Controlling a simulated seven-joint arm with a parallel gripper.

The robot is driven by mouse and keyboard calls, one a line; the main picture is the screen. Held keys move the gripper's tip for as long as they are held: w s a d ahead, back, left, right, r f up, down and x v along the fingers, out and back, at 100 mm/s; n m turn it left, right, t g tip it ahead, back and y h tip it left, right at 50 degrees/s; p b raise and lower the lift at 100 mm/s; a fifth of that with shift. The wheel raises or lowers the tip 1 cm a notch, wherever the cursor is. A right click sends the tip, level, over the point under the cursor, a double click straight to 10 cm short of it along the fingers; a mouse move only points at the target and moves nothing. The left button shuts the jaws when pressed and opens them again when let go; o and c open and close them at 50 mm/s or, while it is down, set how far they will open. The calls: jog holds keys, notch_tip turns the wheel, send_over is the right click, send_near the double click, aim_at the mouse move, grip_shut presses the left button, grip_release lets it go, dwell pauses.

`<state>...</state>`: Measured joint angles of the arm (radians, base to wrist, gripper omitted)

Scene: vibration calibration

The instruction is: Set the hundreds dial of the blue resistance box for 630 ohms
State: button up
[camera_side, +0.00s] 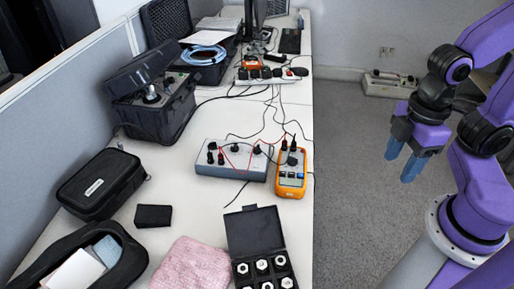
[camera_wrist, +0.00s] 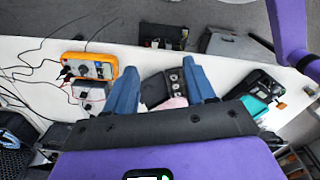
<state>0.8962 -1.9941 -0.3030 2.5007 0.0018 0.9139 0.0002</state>
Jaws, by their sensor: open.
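The blue-grey resistance box (camera_side: 205,165) lies on the white table in the side view. It has several black knobs and terminals on its top, with red and black leads running to it. The dial markings are too small to read. My gripper (camera_side: 401,166) is off the table's right edge, over the grey floor, well apart from the box. Its two blue fingers are spread and empty, and they also show in the wrist view (camera_wrist: 161,68).
An orange multimeter (camera_side: 291,181) stands right beside the box and also shows in the wrist view (camera_wrist: 75,59). In front are an open black case of weights (camera_side: 252,231) and a pink cloth (camera_side: 192,265). Black cases (camera_side: 98,184) line the left. Loose leads cross the table behind the box.

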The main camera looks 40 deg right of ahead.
jog(key=w+a+r+m, duration=0.1)
jog(key=w+a, duration=0.2)
jog(key=w, duration=0.2)
jog(key=w+a+m, duration=0.1)
jog(key=w+a, duration=0.2)
jog(key=w, duration=0.3)
jog(key=m, duration=0.5)
send_over(257, 149)
jog(key=w, duration=0.1)
notch_tip(257, 149, down, 10)
jog(key=r, duration=0.1)
jog(key=f, duration=1.7)
jog(key=shift+w+d+f, duration=0.1)
jog(key=shift+d+f, duration=0.15)
grip_shut()
